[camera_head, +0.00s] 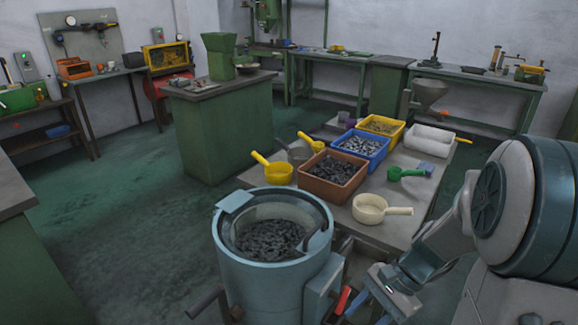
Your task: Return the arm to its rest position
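My arm comes in from the right and reaches down toward the lower middle of the picture. My gripper (370,308) is at its end, low in the frame, just right of a blue-grey round tub (272,270). Blue finger-like parts show there, partly cut off by the bottom edge. I cannot tell whether the fingers are apart or closed, and I see nothing clearly held. A red handle-like piece (343,300) shows close beside the gripper, and I cannot tell whether they touch.
The tub holds dark small parts. Behind it, a table (345,212) carries brown (331,188), blue (360,158) and yellow (385,127) bins, plus scoops, including a cream one (370,209). A green cabinet (222,135) stands behind left. Open floor (120,220) lies left.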

